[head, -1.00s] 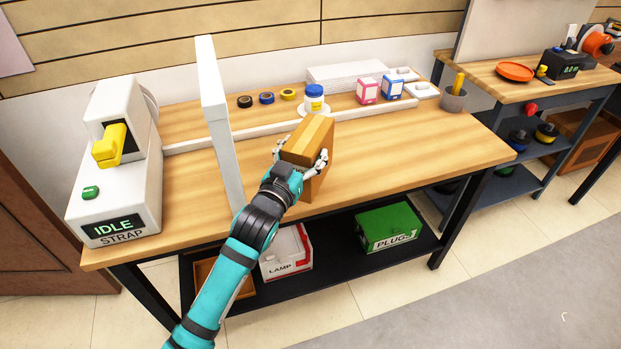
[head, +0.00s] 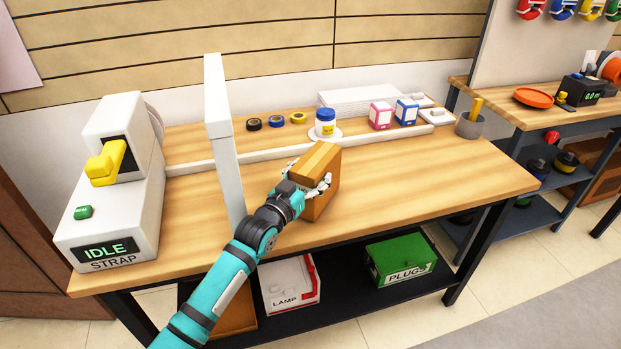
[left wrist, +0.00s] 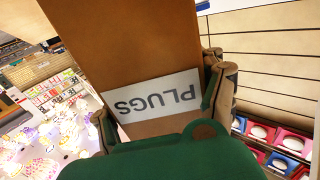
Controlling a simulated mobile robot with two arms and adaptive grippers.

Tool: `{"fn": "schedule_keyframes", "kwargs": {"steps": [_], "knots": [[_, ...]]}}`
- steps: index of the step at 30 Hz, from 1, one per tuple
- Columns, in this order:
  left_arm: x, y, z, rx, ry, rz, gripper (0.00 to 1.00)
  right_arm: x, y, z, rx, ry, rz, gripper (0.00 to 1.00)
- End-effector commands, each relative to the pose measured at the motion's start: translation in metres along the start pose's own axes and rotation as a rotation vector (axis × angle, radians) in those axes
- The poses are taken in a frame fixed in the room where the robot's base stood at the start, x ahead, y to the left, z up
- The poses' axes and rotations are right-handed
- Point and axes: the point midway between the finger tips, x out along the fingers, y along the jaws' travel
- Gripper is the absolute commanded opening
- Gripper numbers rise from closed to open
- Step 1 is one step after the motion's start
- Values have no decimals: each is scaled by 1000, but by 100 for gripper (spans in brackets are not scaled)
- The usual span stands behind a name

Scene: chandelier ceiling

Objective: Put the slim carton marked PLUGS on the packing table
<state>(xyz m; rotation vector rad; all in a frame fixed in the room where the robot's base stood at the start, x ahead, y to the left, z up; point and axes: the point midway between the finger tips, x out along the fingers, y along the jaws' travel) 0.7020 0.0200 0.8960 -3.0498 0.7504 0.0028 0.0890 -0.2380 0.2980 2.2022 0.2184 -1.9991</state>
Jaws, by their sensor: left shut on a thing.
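The slim brown carton (head: 321,177) is upright at the front middle of the packing table (head: 420,185). My left gripper (head: 305,187) is shut on it from the front. In the left wrist view the carton (left wrist: 130,45) fills the middle, with its white PLUGS label (left wrist: 158,104) upside down between the two fingers of my left gripper (left wrist: 165,108). The carton's lower end is over the tabletop; I cannot tell whether it touches the wood. My right gripper is not in view.
A white upright panel (head: 224,140) stands left of the carton. The strapping machine (head: 115,200) is at far left. The tabletop to the right is clear. Below are a green PLUGS box (head: 400,262) and a LAMP box (head: 290,287).

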Motion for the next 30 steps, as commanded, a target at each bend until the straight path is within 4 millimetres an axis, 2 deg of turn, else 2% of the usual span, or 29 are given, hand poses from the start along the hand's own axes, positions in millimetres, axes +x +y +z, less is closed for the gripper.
{"fn": "schedule_keyframes", "kwargs": {"steps": [12, 13, 15, 19, 27, 30], "knots": [[0, 0, 6, 0, 8, 1, 15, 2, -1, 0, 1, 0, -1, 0], [0, 0, 8, 0, 2, 1, 72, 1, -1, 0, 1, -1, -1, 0], [0, 0, 8, 0, 2, 1, 81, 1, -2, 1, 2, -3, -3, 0], [0, 0, 8, 0, 2, 1, 96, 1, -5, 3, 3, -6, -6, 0], [0, 0, 6, 0, 3, 1, 96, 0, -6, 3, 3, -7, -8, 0], [-7, 0, 8, -1, 2, 0, 96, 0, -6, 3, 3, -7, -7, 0]]}}
